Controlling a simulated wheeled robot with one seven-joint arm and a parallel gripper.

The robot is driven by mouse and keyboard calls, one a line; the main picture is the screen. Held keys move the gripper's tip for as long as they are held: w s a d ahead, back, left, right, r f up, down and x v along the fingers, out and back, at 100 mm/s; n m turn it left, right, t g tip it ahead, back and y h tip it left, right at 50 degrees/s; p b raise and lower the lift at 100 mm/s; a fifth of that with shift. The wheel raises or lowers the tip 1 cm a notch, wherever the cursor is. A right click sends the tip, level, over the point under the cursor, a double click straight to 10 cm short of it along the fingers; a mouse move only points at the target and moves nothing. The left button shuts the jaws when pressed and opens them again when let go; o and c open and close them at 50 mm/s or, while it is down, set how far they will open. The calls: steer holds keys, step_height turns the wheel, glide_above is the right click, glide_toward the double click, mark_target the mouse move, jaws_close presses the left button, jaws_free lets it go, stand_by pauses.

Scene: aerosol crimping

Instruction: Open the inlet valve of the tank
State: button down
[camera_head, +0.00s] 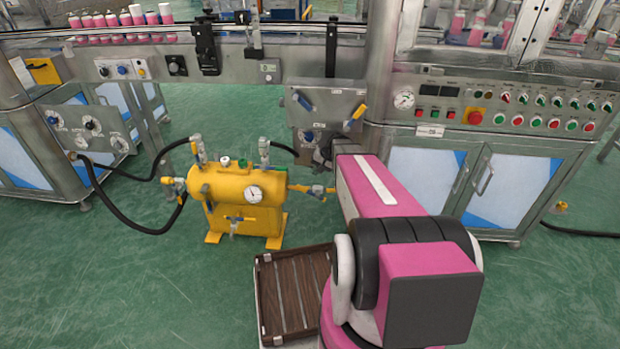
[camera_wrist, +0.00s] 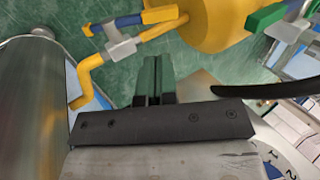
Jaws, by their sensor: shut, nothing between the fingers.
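The yellow tank (camera_head: 238,188) stands on the floor left of my arm, with a round gauge on its front. Valved pipes leave both ends, and more fittings stand on top. The right-end valve (camera_head: 318,189) has a blue handle. In the wrist view, a grey valve body (camera_wrist: 121,47) with a blue handle (camera_wrist: 128,21) sits on a yellow pipe beside the tank (camera_wrist: 212,22). No label shows which valve is the inlet. In the head view my gripper cannot be made out.
Black hoses (camera_head: 118,212) run from the tank to the machine at left. A black hose (camera_wrist: 275,91) and a metal cylinder (camera_wrist: 32,100) flank my gripper in the wrist view. A brown slatted tray (camera_head: 287,290) lies before the tank.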

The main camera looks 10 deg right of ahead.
mark_target(301, 187)
steer(key=x, duration=1)
steer(key=shift+d, duration=0.1)
steer(key=shift+w+a+f+g+h, duration=0.15)
steer(key=shift+a+f+h, duration=0.2)
steer(key=shift+h, duration=0.25)
steer(key=shift+w+a+f+g+h, duration=0.15)
steer(key=shift+a+f+h, duration=0.2)
steer(key=shift+h, duration=0.25)
steer(key=shift+w+a+f+g+h, duration=0.1)
steer(key=shift+a+f+g+h, duration=0.1)
steer(key=shift+f+h, duration=0.25)
steer(key=shift+w+a+f+g+h, duration=0.1)
steer(key=shift+a+f+g+h, duration=0.15)
steer(key=shift+h, duration=0.4)
steer(key=shift+a+f, duration=0.15)
steer(key=shift+f, duration=0.4)
step_height(301, 187, up, 10)
steer(key=shift+r, duration=0.1)
